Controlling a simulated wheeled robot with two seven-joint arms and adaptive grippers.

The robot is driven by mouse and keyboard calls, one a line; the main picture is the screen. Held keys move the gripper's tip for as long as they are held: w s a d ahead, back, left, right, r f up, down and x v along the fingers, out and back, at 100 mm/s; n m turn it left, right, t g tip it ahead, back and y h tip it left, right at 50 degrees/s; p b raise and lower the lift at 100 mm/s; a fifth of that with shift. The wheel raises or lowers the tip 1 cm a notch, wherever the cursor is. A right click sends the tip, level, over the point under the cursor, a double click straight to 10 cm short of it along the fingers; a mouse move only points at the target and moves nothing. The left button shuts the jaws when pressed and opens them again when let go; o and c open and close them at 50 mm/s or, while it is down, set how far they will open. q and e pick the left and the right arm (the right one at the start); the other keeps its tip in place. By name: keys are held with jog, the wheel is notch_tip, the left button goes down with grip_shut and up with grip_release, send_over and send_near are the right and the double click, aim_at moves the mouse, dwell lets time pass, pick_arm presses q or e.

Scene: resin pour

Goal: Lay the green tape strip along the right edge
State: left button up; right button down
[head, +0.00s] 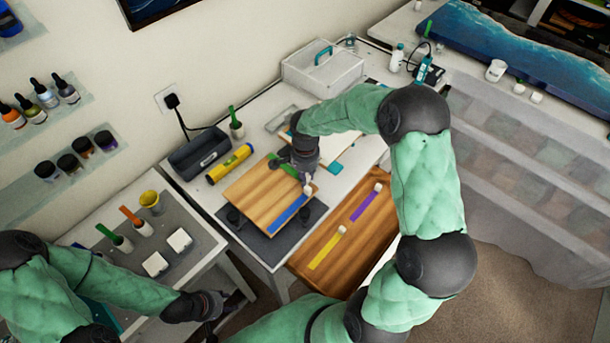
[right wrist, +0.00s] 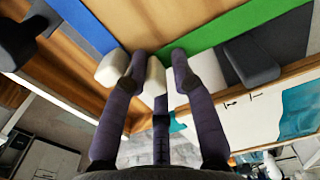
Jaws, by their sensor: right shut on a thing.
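The wooden board (head: 258,194) lies on the dark mat (head: 262,240). A blue strip (head: 289,214) with a white end block (right wrist: 112,68) runs along one of its edges. The green tape strip (head: 283,168) runs along the board's right edge and is partly hidden by my right gripper. In the right wrist view the green strip (right wrist: 225,38) follows the board's edge; I cannot tell if it is fully pressed down. My right gripper (head: 303,172) is shut on the green strip's white end block (right wrist: 155,76), near the board's corner. My left gripper (head: 213,304) hangs low at the left; its fingers are unclear.
A wooden panel (head: 330,268) beside the mat bears a yellow strip (head: 326,249) and a purple strip (head: 364,205). A yellow roll (head: 230,164) and dark box (head: 199,152) stand behind the board. A side table (head: 190,246) with cups is at left.

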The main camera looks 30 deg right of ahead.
jog(key=shift+f+b, duration=0.1)
jog(key=shift+b, duration=0.2)
dwell(0.4)
jog(key=c, duration=0.9)
grip_release()
jog(key=shift+c, duration=0.2)
jog(key=shift+o, duration=0.3)
jog(key=o, duration=0.6)
jog(key=shift+r+p, duration=1.55)
jog(key=shift+r, duration=1.45)
